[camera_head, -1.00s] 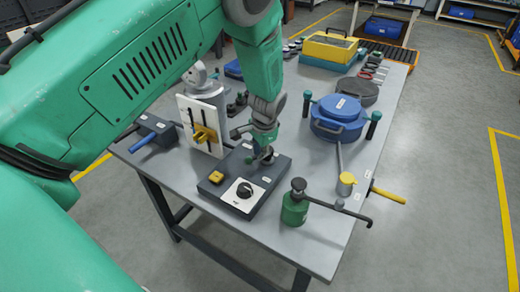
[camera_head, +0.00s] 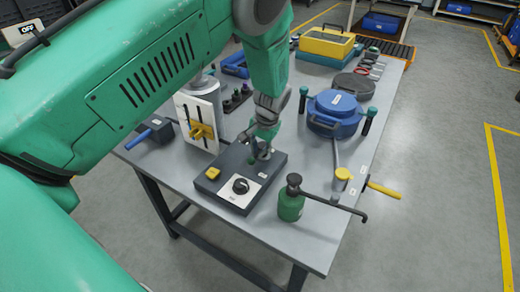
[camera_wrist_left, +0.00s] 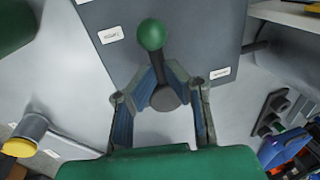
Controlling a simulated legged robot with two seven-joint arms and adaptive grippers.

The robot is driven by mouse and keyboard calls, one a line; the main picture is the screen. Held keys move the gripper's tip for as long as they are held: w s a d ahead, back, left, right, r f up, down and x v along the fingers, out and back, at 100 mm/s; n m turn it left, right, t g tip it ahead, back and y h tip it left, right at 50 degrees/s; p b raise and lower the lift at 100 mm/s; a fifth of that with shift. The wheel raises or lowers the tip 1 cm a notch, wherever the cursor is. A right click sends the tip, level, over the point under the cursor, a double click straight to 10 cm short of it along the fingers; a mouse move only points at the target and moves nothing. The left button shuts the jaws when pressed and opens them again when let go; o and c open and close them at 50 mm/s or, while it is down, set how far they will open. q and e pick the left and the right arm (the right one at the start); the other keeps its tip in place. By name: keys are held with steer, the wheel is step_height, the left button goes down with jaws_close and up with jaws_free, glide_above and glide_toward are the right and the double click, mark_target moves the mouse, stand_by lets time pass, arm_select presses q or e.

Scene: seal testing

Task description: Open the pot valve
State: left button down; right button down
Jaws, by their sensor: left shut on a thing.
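A dark grey box (camera_head: 224,196) lies on the bench with a lever at its back corner. The lever has a green ball knob (camera_wrist_left: 150,34) and a dark round base (camera_wrist_left: 165,99), and looks like the pot valve handle. My left gripper (camera_head: 258,152) reaches down to it from above. In the wrist view the two fingers of my left gripper (camera_wrist_left: 163,78) close in on the lever below the ball. The fingers hide part of the lever. White labels lie on the box on both sides of the lever. My right gripper is in neither view.
The box also carries a yellow block (camera_head: 213,173) and a black dial (camera_head: 240,186). A green bottle (camera_head: 291,205) with a long arm stands close to its right. A blue round pot (camera_head: 334,113) stands behind right. A white panel (camera_head: 198,122) with a yellow handle stands left.

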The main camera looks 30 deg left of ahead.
arm_select(q)
steer(key=shift+s+d+f, duration=0.1)
steer(key=shift+s+f, duration=0.4)
steer(key=shift+s, duration=0.05)
steer(key=c, duration=1.7)
jaws_free()
steer(key=shift+o, duration=0.7)
steer(key=shift+w+a+r, duration=0.15)
steer(key=shift+w+a, duration=0.05)
steer(key=shift+w, duration=0.05)
steer(key=shift+r, duration=0.25)
steer(key=v, duration=1.1)
steer(key=shift+w, duration=0.15)
